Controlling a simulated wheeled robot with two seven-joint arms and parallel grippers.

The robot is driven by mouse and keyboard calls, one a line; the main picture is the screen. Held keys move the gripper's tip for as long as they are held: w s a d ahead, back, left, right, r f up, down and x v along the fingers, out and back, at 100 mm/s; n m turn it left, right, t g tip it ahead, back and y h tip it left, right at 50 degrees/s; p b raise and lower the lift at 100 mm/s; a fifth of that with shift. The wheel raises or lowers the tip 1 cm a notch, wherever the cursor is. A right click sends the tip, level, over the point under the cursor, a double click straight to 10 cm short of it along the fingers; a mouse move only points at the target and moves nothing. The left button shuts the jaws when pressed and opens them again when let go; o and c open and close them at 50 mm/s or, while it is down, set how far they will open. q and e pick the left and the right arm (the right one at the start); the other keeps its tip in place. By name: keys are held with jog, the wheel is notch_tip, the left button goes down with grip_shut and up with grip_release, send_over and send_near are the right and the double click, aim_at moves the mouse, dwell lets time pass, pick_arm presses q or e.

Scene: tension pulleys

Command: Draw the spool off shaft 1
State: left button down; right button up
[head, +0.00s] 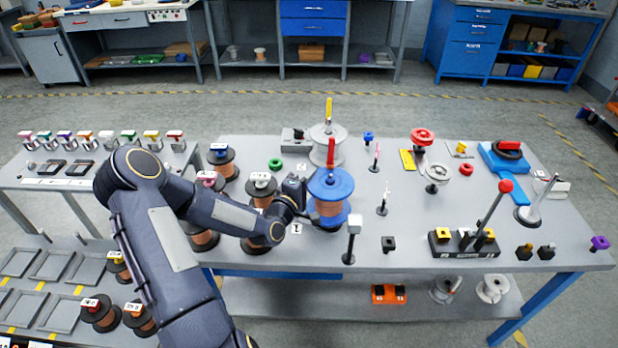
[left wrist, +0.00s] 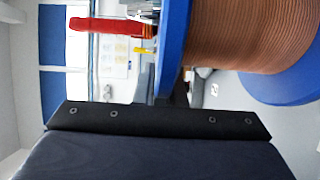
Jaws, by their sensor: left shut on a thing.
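The spool (head: 327,207) has blue flanges and a copper-brown winding. It stands upright near the front middle of the table, beside a floor label "1" (head: 296,228). A red upright piece (head: 331,152) sticks up above its top flange; the shaft inside is hidden by the spool. My left gripper (head: 304,200) reaches in from the left and is shut on the spool's side. In the left wrist view, the spool's winding (left wrist: 245,35) and the red piece (left wrist: 105,27) show close up. I cannot tell how high the spool stands on the shaft. My right gripper is out of view.
A grey spool (head: 325,150) with a yellow-topped post stands close behind. Several dark-flanged spools (head: 221,160) stand left, around my arm. A white-topped post (head: 352,235) stands just front right. A black lever block (head: 463,243) is further right.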

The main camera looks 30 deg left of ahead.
pick_arm(q)
jog(key=shift+r, duration=0.1)
jog(key=shift+r, duration=0.1)
dwell(0.5)
jog(key=shift+r+p, duration=0.75)
jog(key=shift+r, duration=0.95)
jog(key=shift+r, duration=0.1)
jog(key=shift+r+p, duration=0.85)
jog(key=shift+r, duration=0.8)
jog(key=shift+r, duration=0.1)
dwell(0.3)
